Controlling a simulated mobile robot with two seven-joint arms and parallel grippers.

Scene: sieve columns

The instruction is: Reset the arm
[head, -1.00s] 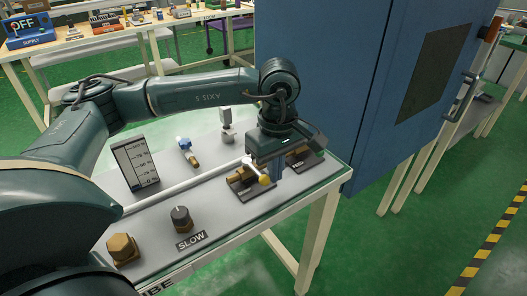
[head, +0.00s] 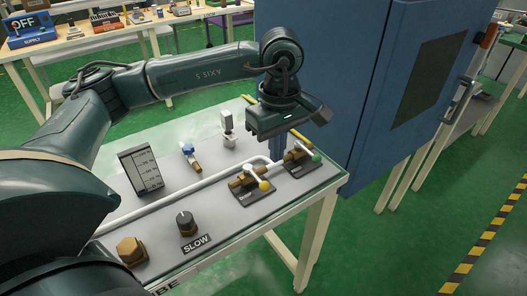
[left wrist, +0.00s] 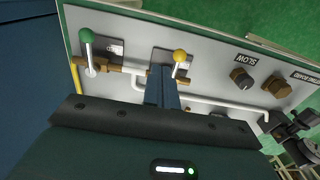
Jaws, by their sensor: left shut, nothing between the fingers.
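My left gripper (head: 278,148) hangs fingers-down above the back right part of the bench panel, behind the two brass valves in the head view. Its fingers are shut with nothing between them. In the left wrist view the shut fingers (left wrist: 163,78) reach over the panel beside the yellow-knobbed valve (left wrist: 179,56). That yellow-knobbed valve (head: 264,185) and the green-knobbed valve (head: 316,158) stand clear of the gripper in the head view. The green knob also shows in the left wrist view (left wrist: 86,36). My right gripper is not in view.
The panel holds a black dial (head: 186,222) by a SLOW label, a brass hex fitting (head: 131,250), a gauge plate (head: 141,172) and a blue-handled valve (head: 189,151). A tall blue cabinet (head: 350,80) stands close at the right. The panel's front is clear of my gripper.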

